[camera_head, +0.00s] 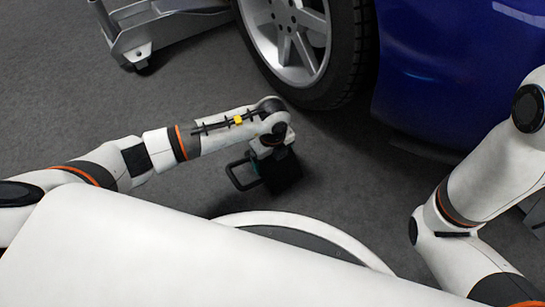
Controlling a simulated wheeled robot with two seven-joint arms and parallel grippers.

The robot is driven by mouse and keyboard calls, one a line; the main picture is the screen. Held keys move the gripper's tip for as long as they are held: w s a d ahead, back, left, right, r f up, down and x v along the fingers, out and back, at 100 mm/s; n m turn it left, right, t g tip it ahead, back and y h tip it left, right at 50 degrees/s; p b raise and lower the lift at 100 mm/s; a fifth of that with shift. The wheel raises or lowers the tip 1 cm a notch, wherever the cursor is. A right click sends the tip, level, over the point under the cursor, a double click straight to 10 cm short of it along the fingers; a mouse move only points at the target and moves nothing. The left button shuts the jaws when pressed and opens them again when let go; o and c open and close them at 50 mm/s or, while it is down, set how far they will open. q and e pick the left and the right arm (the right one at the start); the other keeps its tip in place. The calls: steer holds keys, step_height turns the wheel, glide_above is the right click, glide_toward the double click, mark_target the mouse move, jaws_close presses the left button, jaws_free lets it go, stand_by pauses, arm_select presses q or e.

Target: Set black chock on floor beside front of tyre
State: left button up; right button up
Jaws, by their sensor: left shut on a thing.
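The tyre (350,62) of the blue car stands on the dark floor at the top centre, with a silver spoked wheel in it. My left gripper (270,155) hangs below the end of my left arm, in front of the tyre and slightly to its left. It is shut on the black chock (284,177), a dark block with a black loop handle at its left. The chock is apart from the tyre in the picture; I cannot tell whether it touches the floor. The wrist and gripper hide part of the chock. My right arm shows at the right, but its gripper is out of view.
The blue car body (440,75) overhangs the floor right of the tyre. A grey wheeled metal stand (160,32) is at the top left. The grey floor (190,95) between stand and tyre is clear. A grey object shows at the right edge.

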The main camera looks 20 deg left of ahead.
arm_select(q)
steer(key=o, duration=1.3)
steer(key=shift+f, duration=0.15)
step_height(320, 180, up, 12)
steer(key=p, duration=0.8)
steer(key=shift+r+p, duration=0.25)
steer(key=shift+p, duration=0.05)
